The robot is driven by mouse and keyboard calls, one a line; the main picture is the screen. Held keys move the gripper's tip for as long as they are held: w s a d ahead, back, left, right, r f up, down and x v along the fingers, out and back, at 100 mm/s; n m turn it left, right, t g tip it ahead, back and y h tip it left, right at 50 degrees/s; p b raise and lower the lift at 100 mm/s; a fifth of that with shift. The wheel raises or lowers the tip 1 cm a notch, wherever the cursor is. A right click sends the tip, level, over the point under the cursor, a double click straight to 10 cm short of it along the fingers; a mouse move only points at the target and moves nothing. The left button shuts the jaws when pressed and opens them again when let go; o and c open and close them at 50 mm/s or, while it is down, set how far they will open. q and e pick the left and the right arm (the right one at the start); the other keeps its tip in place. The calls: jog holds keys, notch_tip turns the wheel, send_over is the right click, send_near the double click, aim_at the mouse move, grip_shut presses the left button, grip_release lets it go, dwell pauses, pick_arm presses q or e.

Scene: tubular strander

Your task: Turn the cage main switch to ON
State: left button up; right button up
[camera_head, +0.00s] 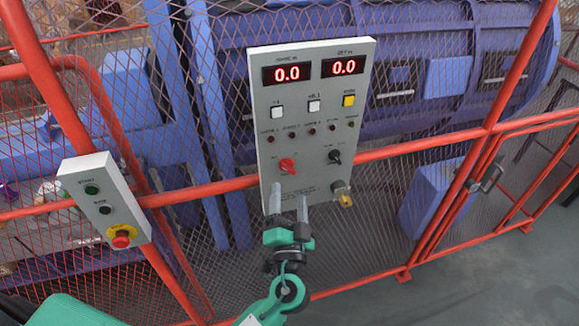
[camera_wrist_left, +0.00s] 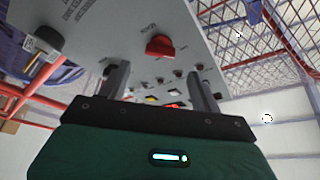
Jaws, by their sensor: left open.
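A grey control panel (camera_head: 312,120) hangs on the red-framed mesh fence. On its lower half are a red rotary switch (camera_head: 287,166) and a black rotary switch (camera_head: 335,157); I cannot read which label names the cage main switch. My left gripper (camera_head: 288,196) is open and empty, just below the red switch, its fingers pointing up at the panel face. In the left wrist view the red switch (camera_wrist_left: 160,46) lies beyond and between the open fingertips (camera_wrist_left: 158,72), with no visible contact. My right gripper is not in view.
The panel also carries two red displays (camera_head: 315,70), push buttons, small lamps and a key switch (camera_head: 342,192) at lower right. A small box (camera_head: 104,200) with a red emergency stop (camera_head: 122,239) is on the fence at left. Blue machinery (camera_head: 420,70) stands behind the mesh.

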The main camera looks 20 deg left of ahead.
aim_at(289, 171)
pick_arm(q)
jog(key=p+x, duration=0.2)
jog(key=x, duration=0.3)
jog(key=shift+w+r, duration=0.15)
jog(key=shift+w, duration=0.05)
jog(key=shift+w+a+p, duration=0.2)
jog(key=shift+w+p, duration=0.2)
jog(key=shift+w, duration=0.05)
jog(key=c, duration=1)
